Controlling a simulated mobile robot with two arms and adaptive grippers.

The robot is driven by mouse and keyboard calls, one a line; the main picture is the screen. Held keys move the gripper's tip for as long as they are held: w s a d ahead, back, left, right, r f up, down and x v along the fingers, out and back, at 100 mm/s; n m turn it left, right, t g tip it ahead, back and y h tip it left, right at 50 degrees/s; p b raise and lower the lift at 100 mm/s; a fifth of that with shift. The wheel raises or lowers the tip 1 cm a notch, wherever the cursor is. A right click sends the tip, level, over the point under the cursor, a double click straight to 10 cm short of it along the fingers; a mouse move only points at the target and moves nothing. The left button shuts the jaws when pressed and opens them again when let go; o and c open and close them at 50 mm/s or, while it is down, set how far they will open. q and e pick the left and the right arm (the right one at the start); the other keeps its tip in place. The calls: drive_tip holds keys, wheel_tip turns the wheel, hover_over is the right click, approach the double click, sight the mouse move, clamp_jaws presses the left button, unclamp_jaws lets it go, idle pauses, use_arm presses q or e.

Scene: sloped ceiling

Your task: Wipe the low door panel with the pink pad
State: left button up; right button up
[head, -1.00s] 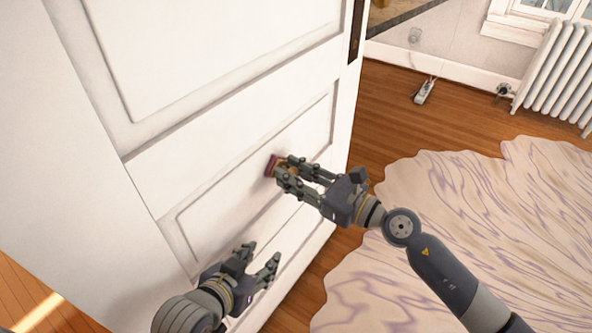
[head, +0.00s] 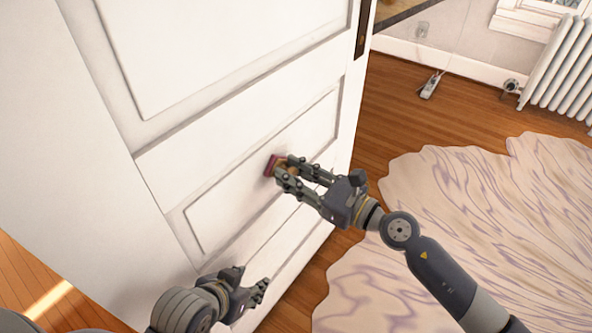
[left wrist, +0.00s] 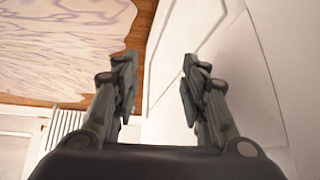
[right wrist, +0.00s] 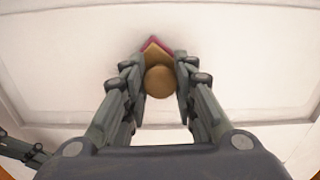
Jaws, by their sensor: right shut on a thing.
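The white door's low panel (head: 225,207) is a recessed rectangle below a larger upper panel. My right gripper (head: 283,174) is shut on the pink pad (head: 272,163), which has a tan, rounded back. The pad is at the low panel, near its middle, and appears to touch it. In the right wrist view the pad's pink edge (right wrist: 152,41) shows beyond the tan knob, between the fingers. My left gripper (head: 250,287) is low beside the door; in the left wrist view its fingers (left wrist: 158,80) are apart with nothing between them.
A pale, purple-veined rug (head: 460,220) covers the wooden floor to the right of the door. A white radiator (head: 560,65) stands at the back right. A small grey-white object (head: 431,85) lies on the floor near the far wall.

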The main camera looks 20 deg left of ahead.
drive_tip(key=shift+s+a, duration=0.15)
drive_tip(key=shift+s, duration=0.2)
drive_tip(key=shift+s+a+p, duration=0.35)
drive_tip(key=shift+s+p, duration=0.5)
drive_tip(key=shift+p, duration=0.1)
use_arm(q)
drive_tip(key=s+a+g+y+p, duration=0.1)
drive_tip(key=s+a+g, duration=0.1)
drive_tip(key=s+g, duration=0.35)
use_arm(e)
drive_tip(key=shift+s+a+r, duration=0.15)
drive_tip(key=shift+s+a, duration=0.15)
drive_tip(key=shift+s, duration=0.45)
drive_tip(key=shift+s+a+p, duration=0.1)
drive_tip(key=shift+s+p, duration=0.15)
drive_tip(key=shift+p, duration=0.05)
use_arm(q)
drive_tip(key=shift+t, duration=0.85)
drive_tip(key=shift+s+d+f+p, duration=0.15)
drive_tip(key=shift+f+p, duration=0.3)
drive_tip(key=shift+f, duration=1.8)
use_arm(e)
drive_tip(key=shift+s+a, duration=0.35)
drive_tip(key=shift+s, duration=0.45)
